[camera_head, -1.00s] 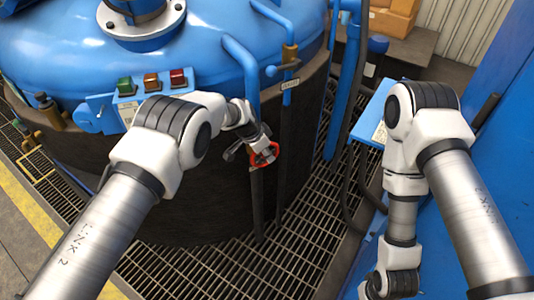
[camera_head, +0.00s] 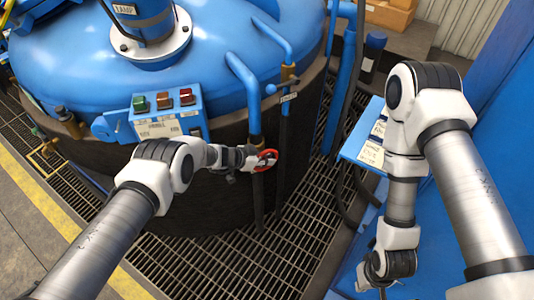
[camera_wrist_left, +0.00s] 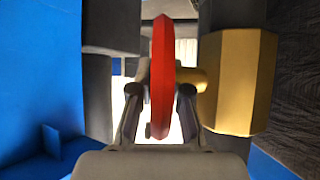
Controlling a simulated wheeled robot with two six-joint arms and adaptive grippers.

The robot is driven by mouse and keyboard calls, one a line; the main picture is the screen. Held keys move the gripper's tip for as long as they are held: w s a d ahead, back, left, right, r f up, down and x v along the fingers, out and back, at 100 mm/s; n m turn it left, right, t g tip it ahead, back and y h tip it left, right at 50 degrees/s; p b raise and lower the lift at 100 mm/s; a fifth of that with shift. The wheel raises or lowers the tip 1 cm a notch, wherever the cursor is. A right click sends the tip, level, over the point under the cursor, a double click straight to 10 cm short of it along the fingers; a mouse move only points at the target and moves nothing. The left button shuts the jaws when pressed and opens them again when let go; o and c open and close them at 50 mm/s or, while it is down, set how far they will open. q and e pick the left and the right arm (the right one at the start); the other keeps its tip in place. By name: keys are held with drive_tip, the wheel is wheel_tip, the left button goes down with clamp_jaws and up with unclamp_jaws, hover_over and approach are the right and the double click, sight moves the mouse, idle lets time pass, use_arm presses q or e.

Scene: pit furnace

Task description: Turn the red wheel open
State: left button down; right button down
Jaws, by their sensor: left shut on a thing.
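The red wheel (camera_head: 268,155) is a small handwheel on a vertical pipe at the side of the blue-topped furnace vessel. In the left wrist view the wheel (camera_wrist_left: 161,80) is seen edge-on, upright between my left gripper's fingers, with a brass valve body (camera_wrist_left: 238,85) just to its right. My left gripper (camera_head: 256,161) reaches the wheel from the left and is shut on it. Part of the rim is hidden by the fingers. My right gripper (camera_head: 381,284) hangs low at the bottom right, far from the wheel, and its fingers are too small and dark to read.
A blue panel with green, orange and red buttons (camera_head: 165,108) is on the vessel above my left forearm. Vertical blue pipes (camera_head: 344,85) and dark hoses stand right of the wheel. A blue stand with paper labels (camera_head: 370,153) is by my right arm. Grating (camera_head: 240,265) covers the floor.

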use_arm(q)
drive_tip(key=shift+h, duration=0.3)
drive_tip(key=c, duration=1.1)
unclamp_jaws()
drive_tip(key=v, duration=1.2)
drive_tip(key=shift+s+f, duration=0.1)
